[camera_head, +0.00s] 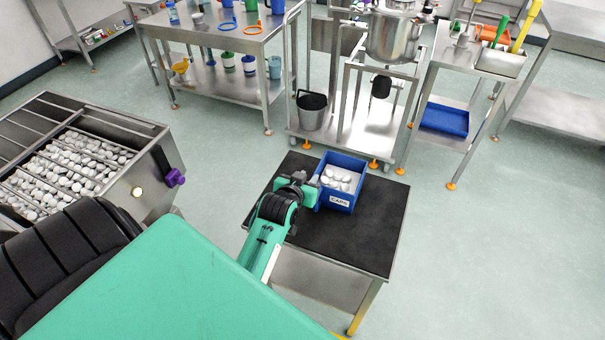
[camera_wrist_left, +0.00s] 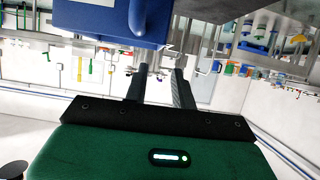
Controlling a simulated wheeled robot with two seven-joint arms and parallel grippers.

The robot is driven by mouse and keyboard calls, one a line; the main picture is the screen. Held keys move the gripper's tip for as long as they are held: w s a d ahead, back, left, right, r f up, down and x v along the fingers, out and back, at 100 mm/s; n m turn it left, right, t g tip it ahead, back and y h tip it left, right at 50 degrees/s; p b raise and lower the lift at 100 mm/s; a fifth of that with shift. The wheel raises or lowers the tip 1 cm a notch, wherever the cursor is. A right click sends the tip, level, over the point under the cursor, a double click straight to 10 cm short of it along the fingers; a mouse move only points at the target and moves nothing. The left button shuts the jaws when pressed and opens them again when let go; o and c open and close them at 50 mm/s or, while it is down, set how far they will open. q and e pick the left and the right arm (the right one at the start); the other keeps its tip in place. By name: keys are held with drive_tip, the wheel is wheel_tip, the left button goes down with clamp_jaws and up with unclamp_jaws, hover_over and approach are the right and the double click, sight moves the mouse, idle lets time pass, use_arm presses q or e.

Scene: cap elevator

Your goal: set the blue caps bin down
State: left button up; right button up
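The blue caps bin (camera_head: 334,200) stands upright on the black top of a small table (camera_head: 372,235). It holds white caps (camera_head: 341,180) and has a white "CAPS" label on its front. My left gripper (camera_head: 312,188) is at the bin's left side. In the left wrist view, the bin (camera_wrist_left: 95,18) is at the upper left, with a rounded blue lug on its side. The two left fingers (camera_wrist_left: 160,75) are spread with a gap between them, and nothing shows between them. Their tips appear just short of the bin. My right gripper is not in view.
A metal hopper (camera_head: 75,170) with many caps stands at the left. A steel bench (camera_head: 215,35) is at the back, and a steel kettle stand (camera_head: 345,120) stands behind the small table. The black tabletop is clear right of and in front of the bin.

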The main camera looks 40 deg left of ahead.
use_arm(q)
drive_tip(key=v, duration=0.3)
drive_tip(key=shift+s+r, duration=0.15)
drive_tip(key=shift+s, duration=0.15)
idle(0.3)
drive_tip(key=s+d+f+m+g+h, duration=0.25)
drive_tip(key=s+d+g, duration=0.3)
drive_tip(key=s, duration=0.65)
drive_tip(key=s+d+f+m+g+h, duration=0.15)
drive_tip(key=s+d+f+g, duration=0.35)
drive_tip(key=s, duration=0.7)
wheel_tip(320, 180, down, 27)
drive_tip(key=d+m, duration=0.1)
drive_tip(key=s+a+f+g+y, duration=0.1)
drive_tip(key=s+a+f, duration=0.2)
drive_tip(key=s+f, duration=1.6)
drive_tip(key=shift+s+f, duration=0.4)
drive_tip(key=shift+f, duration=0.45)
